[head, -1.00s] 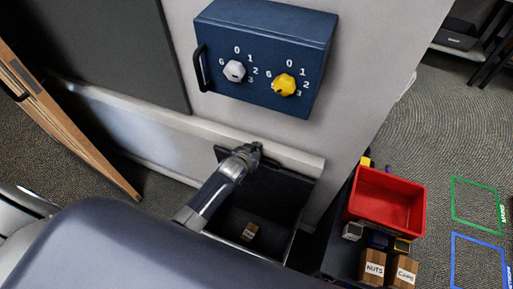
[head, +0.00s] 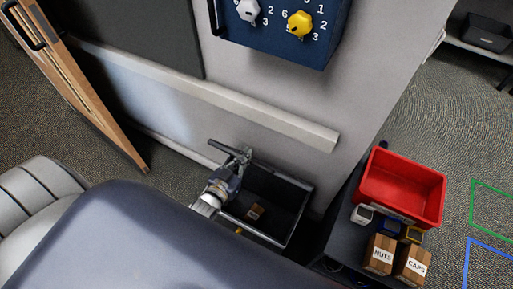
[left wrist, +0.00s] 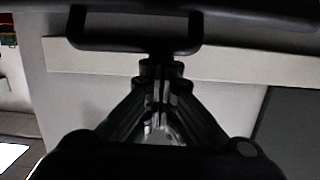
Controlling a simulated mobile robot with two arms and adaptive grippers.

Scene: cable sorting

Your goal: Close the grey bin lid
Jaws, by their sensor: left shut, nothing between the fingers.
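The grey bin (head: 291,228) stands open on the floor by the wall in the head view, with a small brown box (head: 255,211) inside. A dark upright panel at its back, apparently the lid (head: 285,182), is raised; my left arm partly hides it. My left gripper (head: 244,154) is at the bin's back left corner, fingers together and empty. In the left wrist view its fingertips (left wrist: 160,72) lie just below a dark loop-shaped handle (left wrist: 85,42) hanging from a dark edge; I cannot tell whether they touch. My right gripper is not in view.
A red tray (head: 437,205) and boxes marked NUTS (head: 380,254) and CAPS (head: 413,264) are to the right of the bin. A blue panel with knobs (head: 325,50) is on the wall above. A wooden door-like panel (head: 85,100) leans at left.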

